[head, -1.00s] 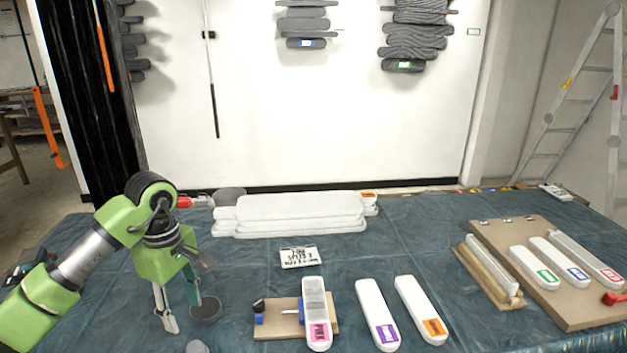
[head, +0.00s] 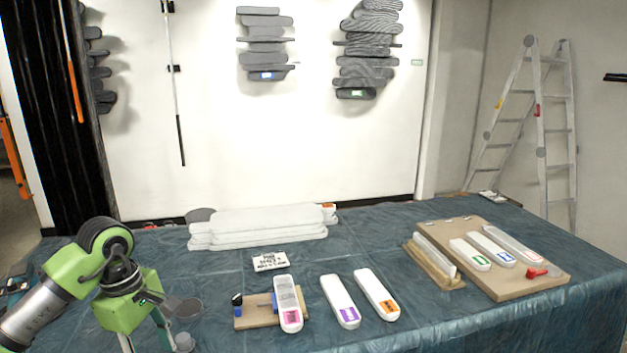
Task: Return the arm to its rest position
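My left arm comes in from the left, and its green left gripper (head: 146,342) points down over the table's left part. Its fingers are spread apart with nothing seen between them, though the tips run to the bottom edge of the picture. It is left of the small wooden stand (head: 256,312), which bears the pink-labelled white piece (head: 287,302), and apart from it. My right arm and gripper do not show in the head view.
The table (head: 400,325) has a dark blue cover. White pieces with purple (head: 340,300) and orange (head: 377,294) labels lie at mid-front. A white stack (head: 260,228) stands behind, near a lettered card (head: 269,262). A board (head: 500,285) with labelled pieces is at right. A ladder (head: 540,120) stands beyond.

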